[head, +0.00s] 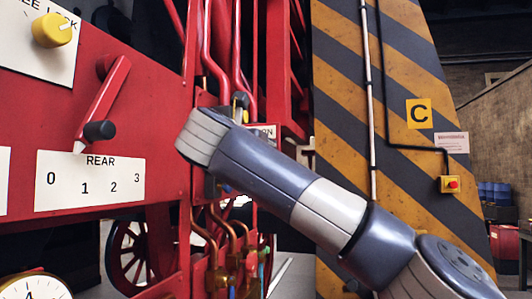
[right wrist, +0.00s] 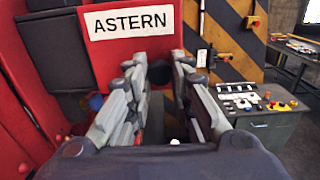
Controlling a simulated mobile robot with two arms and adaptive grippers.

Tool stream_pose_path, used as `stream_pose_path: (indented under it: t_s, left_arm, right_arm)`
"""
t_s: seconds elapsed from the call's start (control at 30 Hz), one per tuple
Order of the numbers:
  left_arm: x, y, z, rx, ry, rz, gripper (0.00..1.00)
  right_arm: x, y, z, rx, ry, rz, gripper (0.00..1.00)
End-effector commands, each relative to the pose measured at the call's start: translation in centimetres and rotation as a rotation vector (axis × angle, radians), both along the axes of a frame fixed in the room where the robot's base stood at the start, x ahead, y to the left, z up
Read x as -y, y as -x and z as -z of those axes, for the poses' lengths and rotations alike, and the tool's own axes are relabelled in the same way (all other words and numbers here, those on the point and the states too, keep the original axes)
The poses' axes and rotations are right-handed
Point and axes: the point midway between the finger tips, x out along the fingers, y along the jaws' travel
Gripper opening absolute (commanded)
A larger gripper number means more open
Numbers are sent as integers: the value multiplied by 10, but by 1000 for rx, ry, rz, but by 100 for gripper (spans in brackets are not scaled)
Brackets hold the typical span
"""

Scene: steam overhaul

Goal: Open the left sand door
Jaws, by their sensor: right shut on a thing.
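No part in view is marked as the left sand door, so I cannot tell where it is. A red lever (head: 104,100) with a black knob slants over a white plate (head: 90,182) reading REAR, 0 to 3. My right arm crosses the head view from the lower right, and its gripper is hidden there. In the right wrist view my right gripper (right wrist: 160,75) is shut on a dark round part, perhaps a handle, below the ASTERN sign (right wrist: 131,24). Its fingers stand either side of that part. My left gripper is out of view.
A yellow knob (head: 52,30) and a gauge (head: 35,287) are at the left. Red and copper pipes (head: 228,230) run behind my arm. A yellow-black striped wall (head: 345,100) is beyond.

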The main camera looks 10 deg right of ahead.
Motion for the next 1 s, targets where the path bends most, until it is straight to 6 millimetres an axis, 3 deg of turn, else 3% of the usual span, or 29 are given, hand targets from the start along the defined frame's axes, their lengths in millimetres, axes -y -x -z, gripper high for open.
stream_pose_path:
  t_s: [0.23, 0.27, 0.33, 0.73, 1.0]
  left_arm:
    - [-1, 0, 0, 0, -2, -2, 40]
    - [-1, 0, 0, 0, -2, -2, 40]
    - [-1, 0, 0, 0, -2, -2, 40]
    - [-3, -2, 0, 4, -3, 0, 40]
    - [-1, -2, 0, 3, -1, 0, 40]
  right_arm:
    - [1, 1, -3, 8, 1, 0, 0]
    - [1, 1, -3, 8, 1, 0, 28]
    - [1, 1, -3, 7, 0, 0, 43]
    - [-1, 4, -1, 2, 0, 0, 43]
    - [-25, 44, -2, 5, 2, -5, 43]
